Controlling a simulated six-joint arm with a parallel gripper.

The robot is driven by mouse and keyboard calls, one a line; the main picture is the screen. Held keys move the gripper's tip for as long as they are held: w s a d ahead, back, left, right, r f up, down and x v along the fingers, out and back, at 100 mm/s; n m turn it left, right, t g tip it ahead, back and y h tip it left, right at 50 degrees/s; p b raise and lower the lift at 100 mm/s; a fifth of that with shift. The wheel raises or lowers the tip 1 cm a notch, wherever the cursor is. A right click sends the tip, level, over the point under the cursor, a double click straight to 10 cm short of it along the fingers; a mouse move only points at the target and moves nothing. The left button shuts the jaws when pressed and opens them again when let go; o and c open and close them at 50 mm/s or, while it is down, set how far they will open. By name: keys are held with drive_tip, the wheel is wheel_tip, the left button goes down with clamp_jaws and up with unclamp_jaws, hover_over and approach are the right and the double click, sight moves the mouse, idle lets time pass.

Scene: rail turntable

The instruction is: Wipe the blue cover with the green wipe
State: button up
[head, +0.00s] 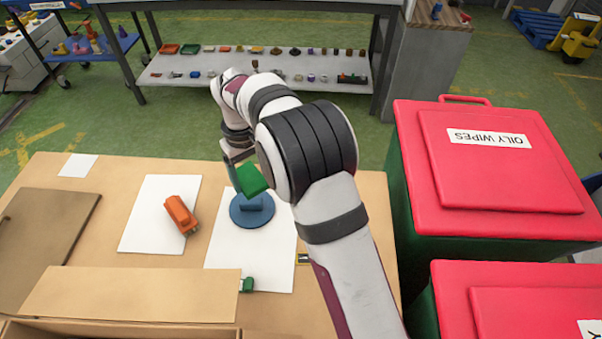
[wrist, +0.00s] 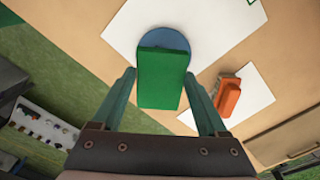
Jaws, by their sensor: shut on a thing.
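The blue cover (head: 264,219) is a round disc with a raised blue part in its middle, on a white sheet on the table. The green wipe (head: 252,180) is a flat rectangular piece held in my gripper (head: 238,164). In the wrist view the wipe (wrist: 161,80) lies between the two fingers of my gripper (wrist: 160,76) and hides much of the blue cover (wrist: 178,36). The wipe is over the cover's back part; I cannot tell whether they touch.
An orange toy locomotive (head: 180,215) stands on another white sheet (head: 145,235) to the left. A red-lidded bin (head: 500,200) marked "OILY WIPES" stands right of the table.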

sight(252, 203)
drive_tip(key=shift+s+a+f, duration=0.1)
drive_tip(key=shift+s+a, duration=0.05)
drive_tip(key=shift+a, duration=0.35)
drive_tip(key=shift+f, duration=3.3)
drive_tip(key=shift+f, duration=0.55)
drive_tip(key=shift+a, duration=0.1)
